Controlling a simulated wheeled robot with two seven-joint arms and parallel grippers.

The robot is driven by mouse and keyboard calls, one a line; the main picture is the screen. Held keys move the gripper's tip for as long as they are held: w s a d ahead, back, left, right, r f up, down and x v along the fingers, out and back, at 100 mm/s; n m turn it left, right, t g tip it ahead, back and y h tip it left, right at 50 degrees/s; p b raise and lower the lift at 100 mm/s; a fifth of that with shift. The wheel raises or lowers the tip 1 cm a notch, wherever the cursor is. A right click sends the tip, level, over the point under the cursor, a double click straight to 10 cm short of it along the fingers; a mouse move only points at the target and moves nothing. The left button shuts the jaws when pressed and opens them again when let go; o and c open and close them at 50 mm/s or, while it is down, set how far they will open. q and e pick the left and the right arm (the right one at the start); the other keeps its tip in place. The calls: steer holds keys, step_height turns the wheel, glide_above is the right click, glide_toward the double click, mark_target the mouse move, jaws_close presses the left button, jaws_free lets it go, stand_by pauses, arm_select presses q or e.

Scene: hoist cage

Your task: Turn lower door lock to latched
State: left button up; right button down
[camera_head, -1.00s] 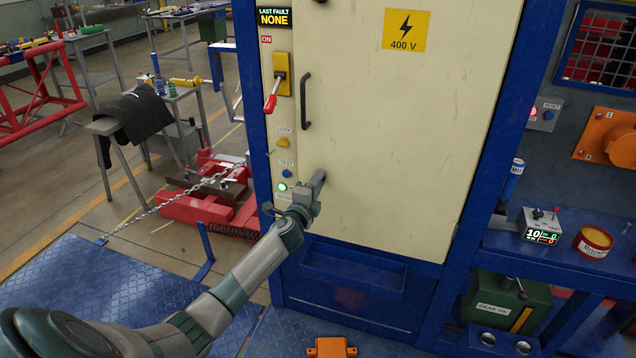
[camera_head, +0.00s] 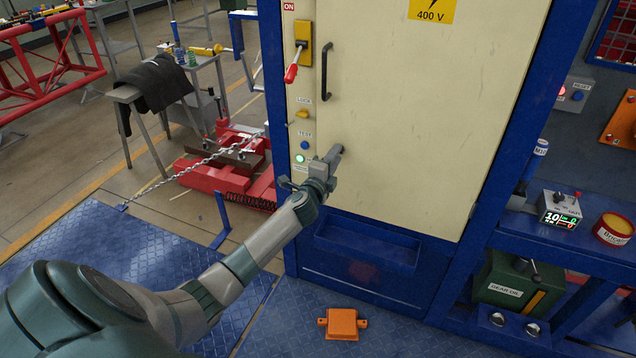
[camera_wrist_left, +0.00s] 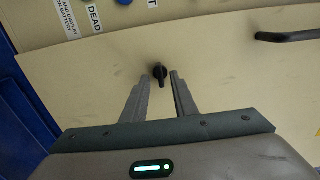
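The lower door lock is a small black turn knob (camera_wrist_left: 160,74) on the cream cabinet door (camera_wrist_left: 215,75) in the left wrist view. Its short grip points roughly toward the gripper. My left gripper (camera_wrist_left: 160,76) is open, with one fingertip on each side of the knob. I cannot tell whether either finger touches it. In the head view my left gripper (camera_head: 336,156) is at the lower left of the door (camera_head: 420,130) and hides the knob. My right gripper is not in view.
A black door handle (camera_head: 326,72) and a red-tipped lever (camera_head: 297,60) are above the gripper. A blue button (camera_head: 305,145) and a lit green button (camera_head: 299,158) sit left of it. An orange box (camera_head: 342,323) lies on the floor plate. A blue tray (camera_head: 366,247) is below the door.

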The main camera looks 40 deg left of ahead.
arm_select(q)
steer(key=b+v, duration=0.1)
steer(key=v, duration=1.5)
steer(key=shift+s+a+f, duration=0.1)
steer(key=s+d+f+n+g+h, duration=0.1)
steer(key=s+d+f+n+g, duration=0.15)
steer(key=f, duration=0.75)
steer(key=s+d+f+n+g+h, duration=0.1)
steer(key=s+d+f+n, duration=0.2)
steer(key=f, duration=0.8)
steer(key=s+d+f+n+g+h, duration=0.1)
steer(key=s+d+f+g, duration=0.2)
steer(key=f, duration=0.7)
steer(key=s+d+f+n+g+h, duration=0.1)
steer(key=s+d+f+n+g, duration=0.1)
steer(key=s+d+f, duration=0.6)
steer(key=s+d+f+n+g+h, duration=0.2)
steer(key=s+d+f+n, duration=0.2)
steer(key=s+d+f, duration=0.5)
steer(key=s+f, duration=0.4)
steer(key=s, duration=0.4)
steer(key=shift+d+f+g, duration=0.3)
steer(key=shift+f+g, duration=0.05)
steer(key=shift+f, duration=0.05)
steer(key=shift+s+n, duration=0.15)
steer(key=shift+n, duration=0.1)
